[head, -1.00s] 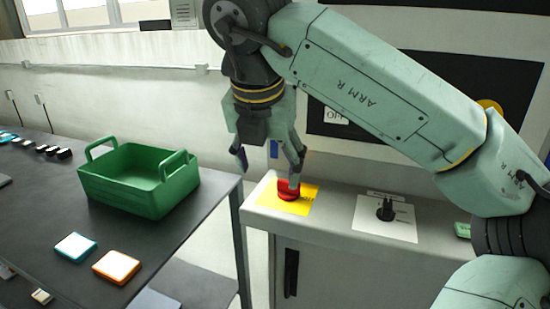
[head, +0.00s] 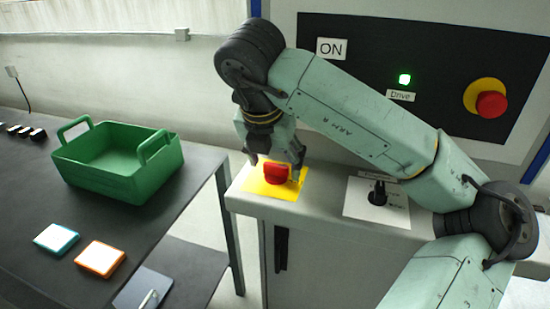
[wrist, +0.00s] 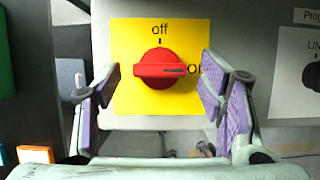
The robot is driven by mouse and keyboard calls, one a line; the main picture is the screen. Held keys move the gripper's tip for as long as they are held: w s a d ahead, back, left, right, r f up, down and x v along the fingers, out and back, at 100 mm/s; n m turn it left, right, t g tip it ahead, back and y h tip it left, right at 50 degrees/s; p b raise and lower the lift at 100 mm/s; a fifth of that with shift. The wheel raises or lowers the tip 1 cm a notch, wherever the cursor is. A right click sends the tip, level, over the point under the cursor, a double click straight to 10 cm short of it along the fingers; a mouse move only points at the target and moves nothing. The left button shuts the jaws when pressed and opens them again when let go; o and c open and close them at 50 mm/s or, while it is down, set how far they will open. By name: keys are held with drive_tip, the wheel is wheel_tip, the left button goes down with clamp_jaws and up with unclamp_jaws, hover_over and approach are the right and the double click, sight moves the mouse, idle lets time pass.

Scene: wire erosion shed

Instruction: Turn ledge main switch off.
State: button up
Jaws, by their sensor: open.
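The ledge main switch is a red rotary knob (wrist: 161,69) on a yellow plate (wrist: 130,98), on top of a grey ledge. Its handle lies level, with a dark mark pointing right to "ON"; "Off" is printed above it. The knob also shows in the head view (head: 276,173). My gripper (wrist: 163,88) is open, with one purple-padded finger on each side of the knob. Both pads look apart from it. In the head view my gripper (head: 275,161) is over the switch and points down, hiding part of the plate.
A black selector (head: 378,193) on a white plate sits right of the switch. Behind is a panel with a green "Drive" light (head: 404,79) and a red button (head: 491,104). A green basket (head: 118,165) and tiles stand on the dark table at left.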

drive_tip(key=shift+w+f, duration=0.2)
drive_tip(key=shift+f, duration=0.25)
drive_tip(key=c, duration=1.2)
drive_tip(key=shift+o, duration=0.2)
